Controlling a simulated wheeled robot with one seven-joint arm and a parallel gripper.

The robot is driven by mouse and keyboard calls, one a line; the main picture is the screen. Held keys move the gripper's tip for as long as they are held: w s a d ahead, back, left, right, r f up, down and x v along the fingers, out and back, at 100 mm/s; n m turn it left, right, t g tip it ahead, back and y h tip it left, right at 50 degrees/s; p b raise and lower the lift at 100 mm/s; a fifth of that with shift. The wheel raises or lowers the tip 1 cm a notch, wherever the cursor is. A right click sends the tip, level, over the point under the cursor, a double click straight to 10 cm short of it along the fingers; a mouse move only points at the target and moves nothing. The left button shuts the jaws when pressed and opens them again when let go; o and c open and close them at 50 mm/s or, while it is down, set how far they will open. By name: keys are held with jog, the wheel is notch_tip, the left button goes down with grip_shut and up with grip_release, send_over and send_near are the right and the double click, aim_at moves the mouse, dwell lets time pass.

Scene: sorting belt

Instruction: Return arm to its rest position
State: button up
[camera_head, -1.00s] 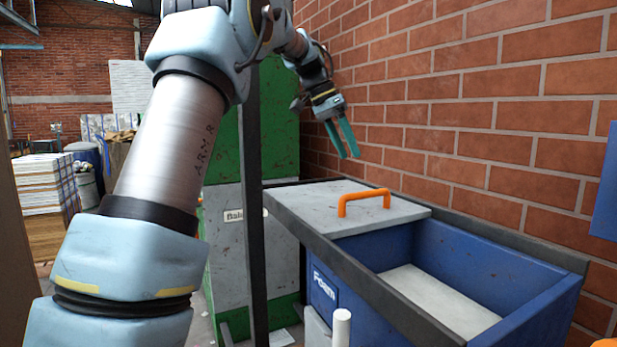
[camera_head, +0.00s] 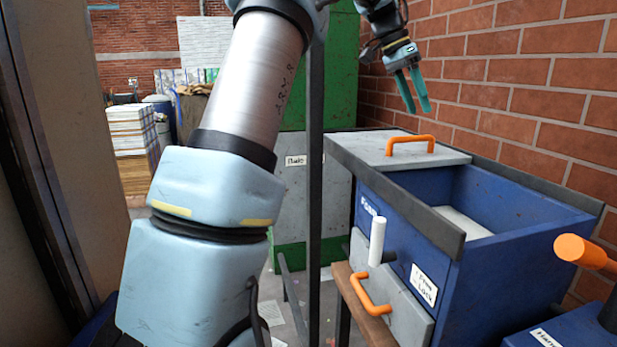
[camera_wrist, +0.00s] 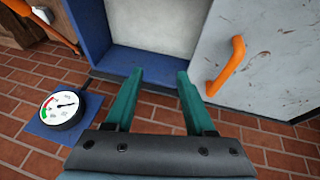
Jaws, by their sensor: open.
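My gripper (camera_head: 412,92) has two teal fingers, spread apart with nothing between them. In the head view it hangs above the grey lid of the blue foam bin, near the brick wall, and touches nothing. In the wrist view the open fingers (camera_wrist: 158,88) show against the brick wall and the bin's blue rim. My arm runs from the lower left of the head view up past the top edge, so its upper part is cut off.
The blue bin (camera_head: 540,202) has a grey lid (camera_head: 365,147) with an orange handle (camera_head: 410,143). A green and grey machine (camera_head: 300,200) stands behind a dark post. An orange-tipped lever (camera_head: 585,252) is at right. The wrist view shows a round gauge (camera_wrist: 62,108).

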jog(key=s+a+f+n+t+y, duration=0.3)
jog(key=a+f+n, duration=0.5)
jog(key=a+f, duration=0.8)
jog(key=s+a+f+n+y, duration=0.1)
jog(key=s+a+f+n, duration=0.1)
jog(key=s+a+f, duration=0.3)
jog(key=s+a+f+n, duration=0.3)
jog(key=s+a+f, duration=0.2)
jog(key=s+a, duration=0.5)
jog(key=shift+s+f+g+y, duration=0.3)
jog(key=shift+s+y, duration=0.1)
jog(key=shift+s, duration=0.75)
